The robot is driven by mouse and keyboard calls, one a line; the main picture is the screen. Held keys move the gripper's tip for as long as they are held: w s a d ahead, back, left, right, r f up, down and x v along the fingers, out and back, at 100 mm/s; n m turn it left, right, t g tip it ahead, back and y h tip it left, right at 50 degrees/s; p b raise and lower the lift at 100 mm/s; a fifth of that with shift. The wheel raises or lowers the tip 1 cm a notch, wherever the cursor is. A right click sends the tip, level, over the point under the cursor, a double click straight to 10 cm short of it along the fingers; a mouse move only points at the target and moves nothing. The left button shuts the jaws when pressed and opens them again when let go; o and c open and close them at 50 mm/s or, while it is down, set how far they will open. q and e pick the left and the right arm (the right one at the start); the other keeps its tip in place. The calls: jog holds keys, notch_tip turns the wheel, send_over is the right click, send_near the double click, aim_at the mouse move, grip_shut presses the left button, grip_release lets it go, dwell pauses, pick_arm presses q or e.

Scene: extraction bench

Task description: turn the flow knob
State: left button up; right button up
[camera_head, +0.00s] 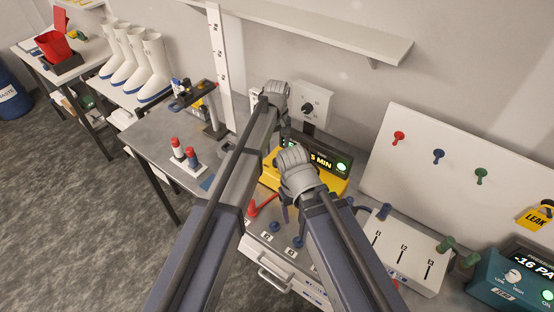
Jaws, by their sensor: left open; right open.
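A white box (322,91) on the back wall carries a dark round knob (307,109). A teal device (488,292) at the lower right also has a pale knob (513,276) with low and high marks. I cannot tell from labels which is the flow knob. My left gripper (275,90) is open, just left of the wall box and apart from its knob in the picture; its fingertips are mostly hidden. My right gripper (293,158) is open, in front of the yellow device (328,186), lower than the wall box.
A white panel (456,150) with coloured pegs stands at the right, beside a yellow leak tag (536,217). A shelf (330,29) runs above. White boots (152,65) are farther left.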

pick_arm(q)
notch_tip(320, 180, down, 7)
jog(key=b, duration=0.7)
jog(key=shift+f, duration=0.15)
jog(key=shift+c, duration=0.3)
grip_shut()
